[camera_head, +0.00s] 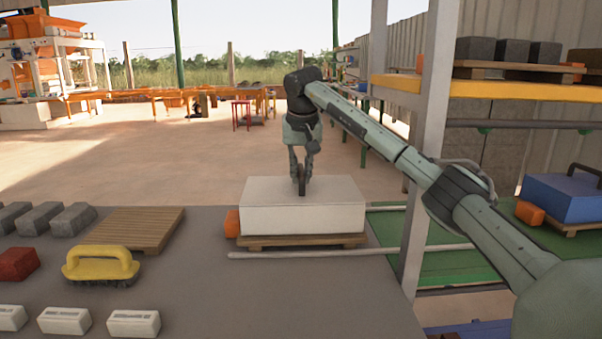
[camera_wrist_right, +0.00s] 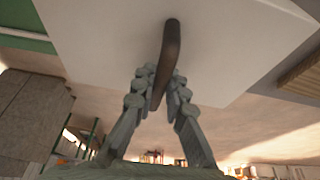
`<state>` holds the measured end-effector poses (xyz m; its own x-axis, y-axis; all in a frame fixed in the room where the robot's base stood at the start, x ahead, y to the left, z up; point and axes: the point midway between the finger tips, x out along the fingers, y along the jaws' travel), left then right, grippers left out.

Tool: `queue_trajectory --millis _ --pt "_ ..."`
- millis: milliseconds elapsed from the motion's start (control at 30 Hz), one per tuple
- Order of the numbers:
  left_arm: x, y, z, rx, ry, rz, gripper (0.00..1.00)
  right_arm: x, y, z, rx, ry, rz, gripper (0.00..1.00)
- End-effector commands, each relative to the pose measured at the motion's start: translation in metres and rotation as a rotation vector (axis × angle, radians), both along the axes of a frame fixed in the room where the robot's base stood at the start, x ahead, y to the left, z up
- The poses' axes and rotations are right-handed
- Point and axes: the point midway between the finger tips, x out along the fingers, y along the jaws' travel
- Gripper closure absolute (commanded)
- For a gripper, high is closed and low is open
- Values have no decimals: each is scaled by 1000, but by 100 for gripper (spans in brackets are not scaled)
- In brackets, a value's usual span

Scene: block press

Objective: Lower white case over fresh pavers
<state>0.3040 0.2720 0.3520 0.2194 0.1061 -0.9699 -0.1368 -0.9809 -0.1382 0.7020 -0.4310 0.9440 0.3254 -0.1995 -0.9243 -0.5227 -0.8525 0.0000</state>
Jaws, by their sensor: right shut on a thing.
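The white case (camera_head: 303,213) sits at the back right part of the grey table, over a wooden pallet board (camera_head: 270,241). My right gripper (camera_head: 301,178) reaches down from above and is shut on the dark handle on the case's top. In the right wrist view the fingers (camera_wrist_right: 160,85) close around the handle (camera_wrist_right: 170,55), with the white case (camera_wrist_right: 100,30) behind it. No pavers show under the case; its walls hide whatever is inside. I cannot tell if the case touches the board. My left gripper is not in view.
An orange block (camera_head: 232,223) sits by the case's left side. A metal rail (camera_head: 350,251) runs in front. An empty wooden pallet (camera_head: 130,228), a yellow-handled brush (camera_head: 101,264) and several grey blocks (camera_head: 73,219) lie left. A shelf post (camera_head: 425,150) and blue case (camera_head: 562,196) stand right.

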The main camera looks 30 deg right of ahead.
Motion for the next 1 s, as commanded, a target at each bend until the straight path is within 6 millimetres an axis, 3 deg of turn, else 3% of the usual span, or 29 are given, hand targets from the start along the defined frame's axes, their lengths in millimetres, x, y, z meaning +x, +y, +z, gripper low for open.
queue_trajectory --millis 667,700,867,1000 --pt "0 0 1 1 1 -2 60 0 0 -6 0 -2 -1 100" --pt "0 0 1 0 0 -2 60 0 0 -6 0 -2 -1 84" --pt "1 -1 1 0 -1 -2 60 0 0 -6 1 -2 -1 64" --pt "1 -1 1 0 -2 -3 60 0 0 -7 -1 -1 0 64"
